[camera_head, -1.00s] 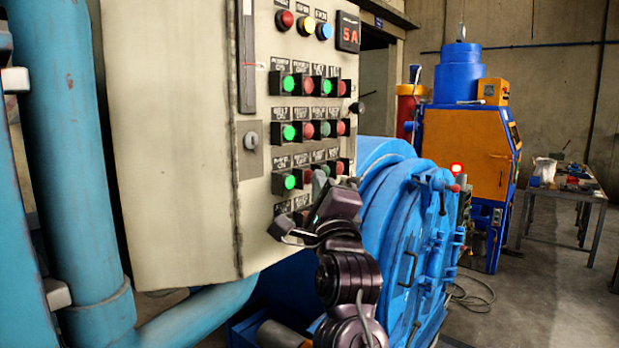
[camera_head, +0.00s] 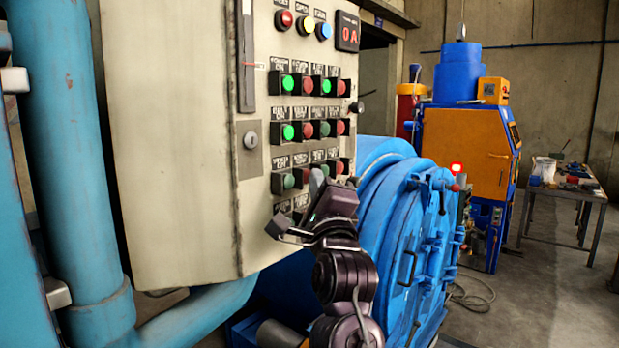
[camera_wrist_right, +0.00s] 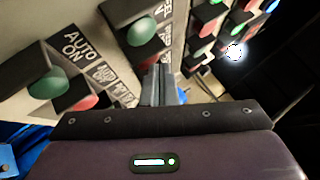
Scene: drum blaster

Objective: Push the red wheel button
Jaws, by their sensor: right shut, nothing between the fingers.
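The beige control panel (camera_head: 180,130) fills the left and middle of the head view. The red wheel button (camera_head: 303,177) sits in its third row of paired buttons, beside a dim green button (camera_head: 289,181). In the right wrist view a dim green button (camera_wrist_right: 140,32) stands by a partly cut label ending in "EEL", with the red button (camera_wrist_right: 143,60) below it, partly hidden. My right gripper (camera_head: 317,179) is shut and empty, its tips close to the red button. I cannot tell whether they touch it. The fingers also show in the right wrist view (camera_wrist_right: 160,84). My left gripper is out of view.
Other lit green buttons (camera_head: 288,132) and red ones crowd the panel, and an "AUTO ON" pair (camera_wrist_right: 47,82) lies close by. A red display (camera_head: 347,33) reads 0 A. A blue round machine (camera_head: 400,240) stands right behind my arm.

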